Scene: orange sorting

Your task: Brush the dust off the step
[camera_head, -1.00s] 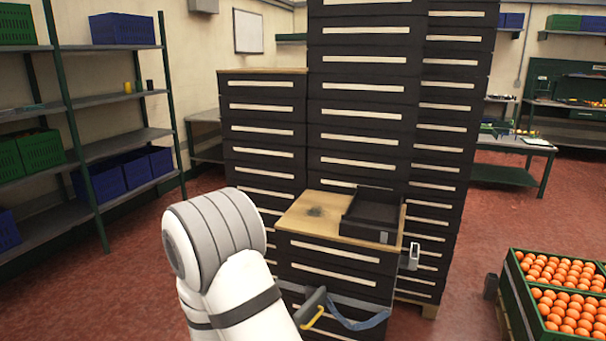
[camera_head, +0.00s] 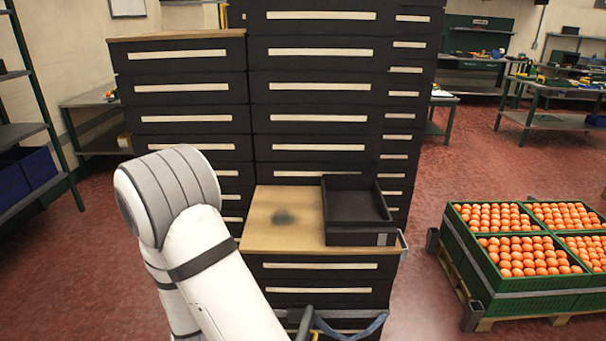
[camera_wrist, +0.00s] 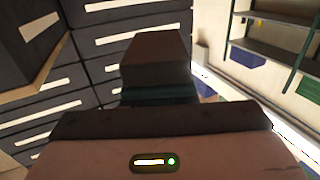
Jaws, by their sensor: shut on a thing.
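The step is a low dark drawer cabinet with a wooden top (camera_head: 262,234), in the middle of the head view. A dark dusty smudge (camera_head: 284,217) lies on the bare left part of that top. In the wrist view my gripper (camera_wrist: 158,95) is shut on a dark brown block-like thing (camera_wrist: 157,58). I cannot tell from its shape whether this is a brush. My gripper is out of sight in the head view, where my white arm reaches down left of the step. No contact between the held thing and the dust shows.
A black open tray (camera_head: 355,211) stands on the right part of the wooden top. Taller drawer stacks (camera_head: 185,95) rise close behind. Green crates of oranges (camera_head: 520,262) sit on a pallet at right. Red floor (camera_head: 425,200) is clear between. A blue strap (camera_head: 352,330) hangs at the step's front.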

